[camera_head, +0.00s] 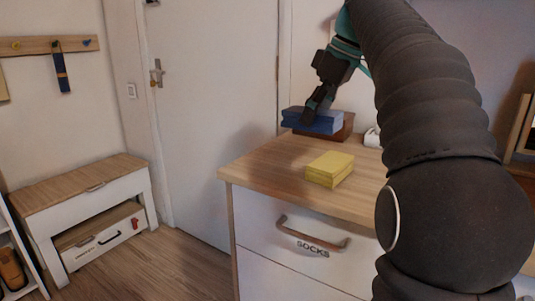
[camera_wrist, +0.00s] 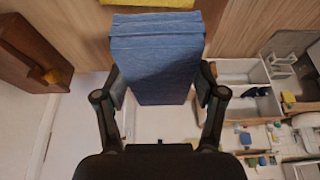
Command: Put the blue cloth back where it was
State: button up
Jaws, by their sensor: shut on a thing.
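The blue cloth (camera_head: 312,121) is a folded, flat block held in my gripper (camera_head: 318,101), above the back of the wooden dresser top (camera_head: 270,160). In the wrist view the blue cloth (camera_wrist: 155,60) fills the space between the two fingers of my gripper (camera_wrist: 160,95), which press on its sides. In the head view it overlaps a brown box behind it, and I cannot tell the exact gap. A folded yellow cloth (camera_head: 330,168) lies on the dresser top, nearer the front; its edge shows at the top of the wrist view (camera_wrist: 155,3).
The brown box (camera_head: 345,128) stands at the back of the dresser. A drawer marked SOCKS (camera_head: 295,240) is shut below. A small white object (camera_head: 372,137) sits right of the box. A bench (camera_head: 80,185) stands by the left wall. The dresser's left front top is clear.

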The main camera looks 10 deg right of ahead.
aim_at(290, 108)
jog(key=w+a+f, duration=0.4)
jog(key=a, duration=0.1)
jog(key=w+a+f+b, duration=0.1)
jog(key=w+a+f, duration=0.1)
jog(key=w, duration=0.1)
jog(key=shift+a+f, duration=0.25)
jog(key=shift+a, duration=0.1)
jog(key=shift+f+b, duration=0.6)
jog(key=shift+f, duration=1.4)
jog(key=o, duration=1.1)
jog(key=p+v, duration=0.3)
jog(key=v, duration=0.9)
jog(key=shift+w+r, duration=0.1)
jog(key=shift+w, duration=0.05)
